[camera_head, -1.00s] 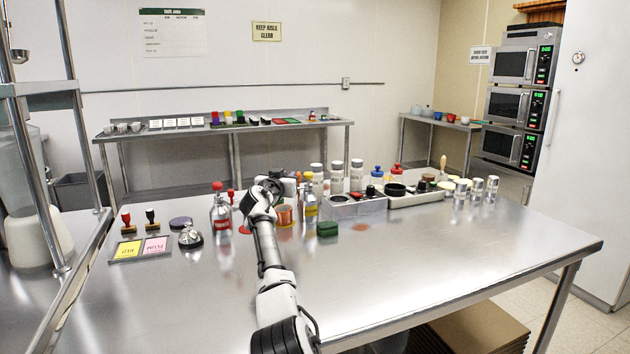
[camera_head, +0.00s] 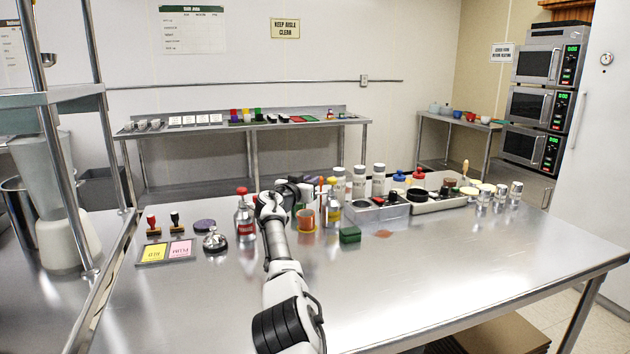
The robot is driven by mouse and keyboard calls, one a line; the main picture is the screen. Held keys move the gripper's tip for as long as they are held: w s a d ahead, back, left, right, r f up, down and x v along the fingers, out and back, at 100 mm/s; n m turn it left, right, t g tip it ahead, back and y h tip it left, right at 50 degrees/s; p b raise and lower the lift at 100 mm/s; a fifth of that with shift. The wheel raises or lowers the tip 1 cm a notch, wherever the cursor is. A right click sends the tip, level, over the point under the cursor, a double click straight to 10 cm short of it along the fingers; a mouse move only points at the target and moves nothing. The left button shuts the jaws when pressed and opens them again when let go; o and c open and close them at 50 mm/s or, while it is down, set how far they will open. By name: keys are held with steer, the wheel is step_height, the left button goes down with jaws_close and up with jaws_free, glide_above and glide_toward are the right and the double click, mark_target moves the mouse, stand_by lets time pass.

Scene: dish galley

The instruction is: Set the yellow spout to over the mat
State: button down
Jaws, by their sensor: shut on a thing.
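My gripper (camera_head: 296,190) is above the far middle of the steel table, its fingers mostly hidden by my wrist. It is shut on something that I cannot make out. A bottle with yellow on it (camera_head: 333,210) stands just right of it, with a thin orange upright part beside its top. I cannot tell whether either is the yellow spout. An orange cup (camera_head: 306,217) stands below and right of the gripper. No mat is plainly identifiable; a yellow card (camera_head: 154,252) and a pink card (camera_head: 181,249) lie on a dark board at the left.
A red-capped bottle (camera_head: 244,218) stands left of my arm, by a silver bell (camera_head: 214,241). Tall white bottles (camera_head: 378,180) and grey bins (camera_head: 376,213) stand behind. The table's front right is clear.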

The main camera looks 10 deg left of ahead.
steer(key=shift+d+f, duration=0.1)
steer(key=c, duration=1.5)
jaws_free()
steer(key=shift+o, duration=0.2)
